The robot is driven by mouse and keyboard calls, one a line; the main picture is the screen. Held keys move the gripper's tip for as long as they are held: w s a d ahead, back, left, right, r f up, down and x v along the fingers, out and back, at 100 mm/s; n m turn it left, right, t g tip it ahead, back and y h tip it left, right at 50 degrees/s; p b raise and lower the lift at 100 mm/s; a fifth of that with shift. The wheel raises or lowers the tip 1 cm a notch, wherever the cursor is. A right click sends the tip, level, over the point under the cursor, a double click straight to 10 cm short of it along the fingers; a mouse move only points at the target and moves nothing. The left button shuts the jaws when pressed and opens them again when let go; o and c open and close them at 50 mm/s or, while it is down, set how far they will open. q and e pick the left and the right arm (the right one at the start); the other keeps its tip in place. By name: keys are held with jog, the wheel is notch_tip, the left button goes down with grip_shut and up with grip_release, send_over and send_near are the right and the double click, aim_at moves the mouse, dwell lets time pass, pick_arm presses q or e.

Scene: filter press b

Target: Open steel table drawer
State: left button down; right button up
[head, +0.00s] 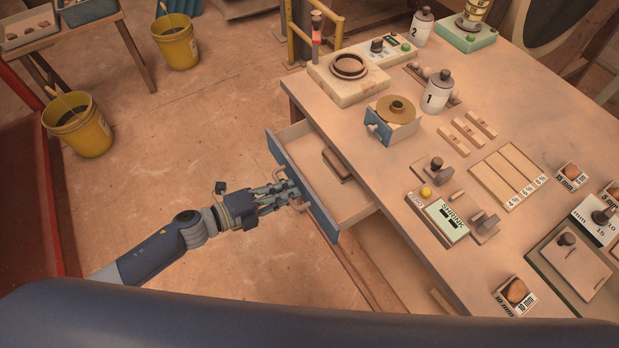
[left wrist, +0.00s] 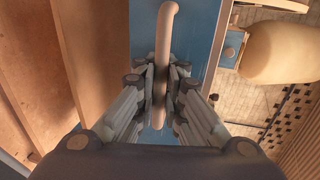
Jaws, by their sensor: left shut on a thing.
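The drawer (head: 303,190) with a blue front stands pulled out from the left side of the table (head: 430,190) in the head view. A small brown block (head: 337,164) lies inside it. My left gripper (head: 293,188) is at the drawer front from the left, shut on the drawer handle. In the left wrist view the pale bar handle (left wrist: 165,45) runs between the two fingers of my left gripper (left wrist: 160,95), against the blue drawer front (left wrist: 200,40). My right gripper does not show in either view.
The tabletop holds white containers (head: 437,92), a small blue-fronted box (head: 393,127), wooden strips (head: 508,177) and several labelled blocks. Yellow buckets (head: 78,125) stand on the floor at the left. The floor left of the drawer is clear apart from my arm.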

pick_arm(q)
jog(key=f+v, duration=0.1)
jog(key=v, duration=0.6)
jog(key=shift+s+a, duration=0.3)
jog(key=shift+a, duration=0.15)
jog(key=shift+f, duration=0.15)
jog(key=c, duration=2)
grip_release()
jog(key=v, duration=1.2)
